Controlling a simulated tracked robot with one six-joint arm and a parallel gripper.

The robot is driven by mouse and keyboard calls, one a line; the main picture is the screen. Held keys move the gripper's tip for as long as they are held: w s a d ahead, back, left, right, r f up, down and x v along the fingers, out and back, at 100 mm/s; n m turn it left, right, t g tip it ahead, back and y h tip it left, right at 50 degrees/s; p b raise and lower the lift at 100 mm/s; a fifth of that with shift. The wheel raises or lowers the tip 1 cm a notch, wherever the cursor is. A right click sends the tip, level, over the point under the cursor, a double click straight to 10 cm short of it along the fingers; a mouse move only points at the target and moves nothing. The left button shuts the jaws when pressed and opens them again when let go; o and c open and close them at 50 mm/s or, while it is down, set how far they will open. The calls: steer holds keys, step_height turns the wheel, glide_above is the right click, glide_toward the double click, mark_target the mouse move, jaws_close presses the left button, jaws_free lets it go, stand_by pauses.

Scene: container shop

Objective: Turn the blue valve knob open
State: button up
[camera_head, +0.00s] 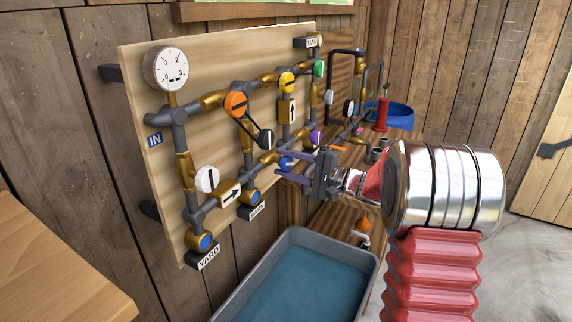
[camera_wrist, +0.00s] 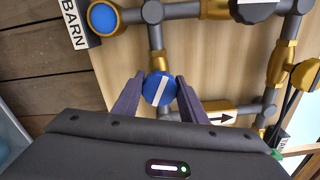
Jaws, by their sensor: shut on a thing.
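The blue valve knob (camera_head: 287,162) is on the pipe board, low and right of centre, partly hidden by my gripper in the head view. In the wrist view the round blue knob (camera_wrist: 150,86) has a white stripe, which runs on a slant from lower left to upper right. My gripper (camera_head: 280,166) reaches in from the right. In the wrist view the purple fingers of my gripper (camera_wrist: 159,77) stand on both sides of the knob, shut on it.
Near the knob are a purple knob (camera_head: 316,137), an orange knob (camera_head: 236,104) with a black link, and a white knob (camera_head: 207,179). A gauge (camera_head: 170,69) sits at upper left. A water trough (camera_head: 226,304) stands below the board. A wooden bench (camera_head: 60,270) is at lower left.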

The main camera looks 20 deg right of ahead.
steer(key=n, duration=0.5)
steer(key=shift+s+a+f, duration=0.1)
steer(key=shift+a+f, duration=0.05)
steer(key=shift+f, duration=0.25)
steer(key=o, duration=0.8)
steer(key=shift+c, duration=0.2)
steer(key=o, duration=0.3)
steer(key=shift+r, duration=0.15)
steer(key=v, duration=1.4)
